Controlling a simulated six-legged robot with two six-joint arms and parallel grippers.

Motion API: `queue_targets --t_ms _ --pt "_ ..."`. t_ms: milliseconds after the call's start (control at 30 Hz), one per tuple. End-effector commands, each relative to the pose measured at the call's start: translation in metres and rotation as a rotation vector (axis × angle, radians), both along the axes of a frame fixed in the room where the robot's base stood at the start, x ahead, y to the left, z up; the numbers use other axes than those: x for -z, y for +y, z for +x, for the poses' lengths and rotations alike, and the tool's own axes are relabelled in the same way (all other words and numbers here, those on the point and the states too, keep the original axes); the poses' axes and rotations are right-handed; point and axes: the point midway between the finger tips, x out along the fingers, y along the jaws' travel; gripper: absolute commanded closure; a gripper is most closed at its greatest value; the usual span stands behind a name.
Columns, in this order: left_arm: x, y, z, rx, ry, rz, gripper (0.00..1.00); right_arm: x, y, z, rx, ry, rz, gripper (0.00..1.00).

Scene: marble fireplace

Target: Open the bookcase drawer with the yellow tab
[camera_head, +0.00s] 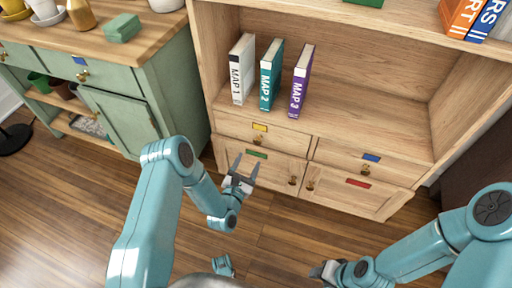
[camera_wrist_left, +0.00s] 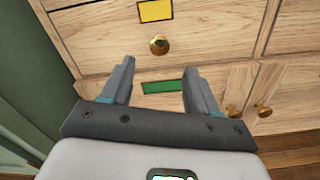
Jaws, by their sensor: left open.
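The bookcase drawer with the yellow tab (camera_head: 260,127) is the upper left drawer below the open shelf, and it is shut. Its brass knob (camera_wrist_left: 159,45) is in the wrist view, below the yellow tab (camera_wrist_left: 155,11). My left gripper (camera_head: 244,168) is open and empty in front of the bookcase, just below the drawer. In the wrist view its two fingers (camera_wrist_left: 155,80) point up toward the knob, which lies beyond and between them, apart from both. My right gripper (camera_head: 325,271) is low at the bottom right, away from the bookcase; its jaws are too small to read.
Below is a cupboard door with a green tab (camera_wrist_left: 170,86). To the right are a blue-tab drawer (camera_head: 371,158) and a red-tab door (camera_head: 358,183). Books (camera_head: 271,75) stand on the shelf above. A green cabinet (camera_head: 128,100) stands at the left. The wooden floor in front is clear.

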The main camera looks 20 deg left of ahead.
Motion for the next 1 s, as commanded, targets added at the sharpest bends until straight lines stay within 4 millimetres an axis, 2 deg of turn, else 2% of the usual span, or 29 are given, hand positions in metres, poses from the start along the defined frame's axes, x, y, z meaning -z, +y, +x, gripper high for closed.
queue_targets --t_ms 33,200,400,533,800,867,900,1000 --pt "0.001 -0.001 0.013 0.001 -0.007 0.001 0.40 0.007 -0.001 0.001 0.003 -0.001 0.000 0.57" --pt "0.002 -0.002 0.052 -0.001 -0.004 0.001 0.40 0.016 -0.003 0.003 0.012 -0.005 -0.002 0.57" --pt "0.001 -0.003 0.081 -0.001 -0.003 0.001 0.40 0.023 -0.005 0.005 0.019 -0.008 -0.004 0.57" --pt "0.000 -0.004 0.088 -0.001 -0.001 0.000 0.40 0.024 -0.005 0.006 0.021 -0.010 -0.004 0.57" --pt "-0.001 -0.004 0.089 -0.001 0.000 -0.001 0.40 0.023 -0.005 0.006 0.021 -0.010 -0.004 0.57" --pt "0.000 -0.004 0.089 -0.001 0.000 -0.001 0.60 0.023 -0.005 0.006 0.021 -0.010 -0.004 0.57" --pt "0.000 -0.004 0.089 -0.001 0.000 -0.001 0.73 0.023 -0.005 0.006 0.021 -0.010 -0.004 0.57" --pt "0.000 -0.004 0.089 -0.001 0.000 0.000 1.00 0.023 -0.005 0.006 0.021 -0.010 -0.004 0.57"
